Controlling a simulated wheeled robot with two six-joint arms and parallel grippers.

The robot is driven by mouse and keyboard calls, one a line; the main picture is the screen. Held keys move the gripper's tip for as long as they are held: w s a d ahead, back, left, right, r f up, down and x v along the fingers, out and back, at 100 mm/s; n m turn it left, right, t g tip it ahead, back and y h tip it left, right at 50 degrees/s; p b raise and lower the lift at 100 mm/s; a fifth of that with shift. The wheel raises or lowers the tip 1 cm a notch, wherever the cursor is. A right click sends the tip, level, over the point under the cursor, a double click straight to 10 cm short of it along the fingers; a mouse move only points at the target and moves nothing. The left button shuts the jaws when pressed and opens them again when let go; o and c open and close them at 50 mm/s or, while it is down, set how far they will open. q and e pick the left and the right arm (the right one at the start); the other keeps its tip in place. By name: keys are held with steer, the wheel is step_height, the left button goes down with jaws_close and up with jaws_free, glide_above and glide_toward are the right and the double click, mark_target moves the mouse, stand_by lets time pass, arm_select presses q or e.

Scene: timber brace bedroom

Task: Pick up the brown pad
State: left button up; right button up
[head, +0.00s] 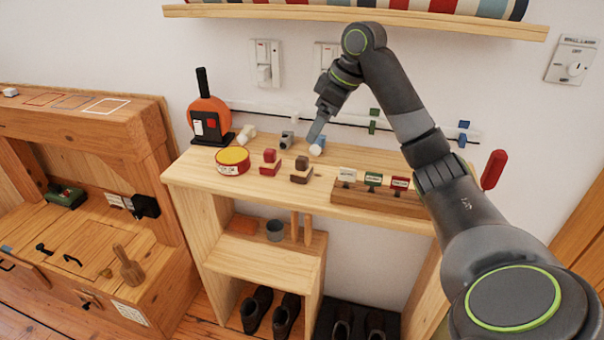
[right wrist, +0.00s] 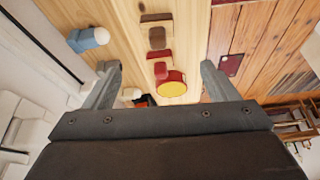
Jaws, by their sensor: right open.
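The brown pad (head: 301,177), a small block with a raised darker brown grip, sits on the wooden shelf top, just right of a similar red pad (head: 268,169). In the right wrist view the brown pad (right wrist: 156,38) lies beyond the open fingers, near the top edge. My right gripper (head: 317,133) is above the back of the shelf top, up and to the right of the pad, apart from it. In the right wrist view its fingers (right wrist: 158,70) are spread and hold nothing. My left gripper is in neither view.
A round red tin with yellow top (head: 233,160) stands left of the pads. A blue-and-white piece (head: 317,147) lies near my right gripper. A rack with small labelled signs (head: 374,194) is to the right. An orange round device (head: 209,119) stands at the back left.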

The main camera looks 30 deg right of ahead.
mark_target(303, 157)
steer(key=b+x, duration=0.1)
steer(key=x, duration=1.3)
steer(key=shift+w+d+f, duration=0.1)
steer(key=shift+w+f, duration=0.05)
steer(key=shift+f, duration=0.1)
steer(key=c, duration=1.1)
